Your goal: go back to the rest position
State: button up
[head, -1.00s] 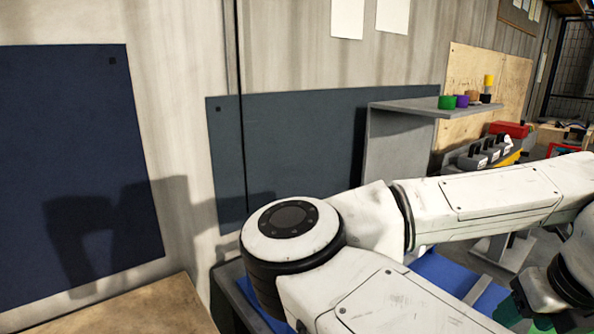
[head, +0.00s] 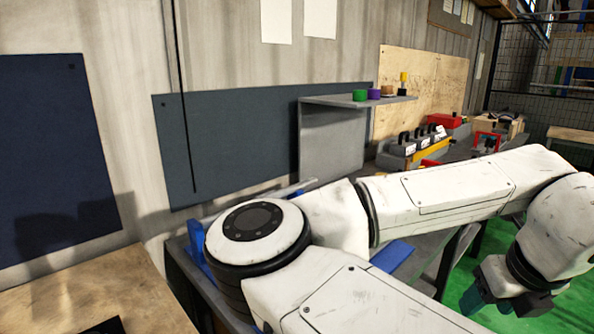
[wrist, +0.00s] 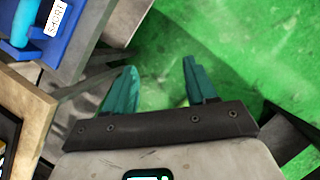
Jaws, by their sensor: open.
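My white arm reaches across the head view from the lower middle to the right. My gripper (head: 492,300) hangs at the lower right, pointing down, over the green floor. In the wrist view my gripper (wrist: 160,88) shows two teal fingers set apart, with nothing between them. Its fingers are clear of the benches. The fingertips are partly dark in the head view.
A bench with a blue bin (wrist: 66,30) labelled "SHORT" is at the wrist view's upper left. A grey shelf (head: 345,101) holds several coloured pieces. A wooden-topped table (head: 110,292) stands at lower left. Green floor (wrist: 245,50) is open below my gripper.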

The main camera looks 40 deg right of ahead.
jog(key=w+d+r+n+h+p, duration=0.25)
jog(key=d+r+n+h, duration=0.45)
jog(key=n, duration=0.6)
jog(key=w+a+f+n+t+y, duration=0.1)
jog(key=w+a+f+n, duration=0.3)
jog(key=f+n, duration=0.4)
jog(key=w+a+f+n+t+y, duration=0.1)
jog(key=w+a+f+n+y, duration=0.2)
jog(key=f+n, duration=0.5)
jog(key=s+a+f+n+g+y, duration=0.2)
jog(key=s+a+f+n, duration=0.4)
jog(key=a+f, duration=0.3)
jog(key=s+a+f+n+g+y+p, duration=0.1)
jog(key=s+a+f+n+g+y, duration=0.1)
jog(key=s+a+f+n, duration=0.4)
jog(key=a+f+n+y, duration=0.1)
jog(key=a+f+n, duration=0.1)
jog(key=a+f, duration=0.2)
jog(key=shift+s+a+f+n+y, duration=0.2)
jog(key=shift+a+n+y, duration=0.1)
jog(key=shift+a, duration=0.25)
jog(key=shift+w, duration=0.1)
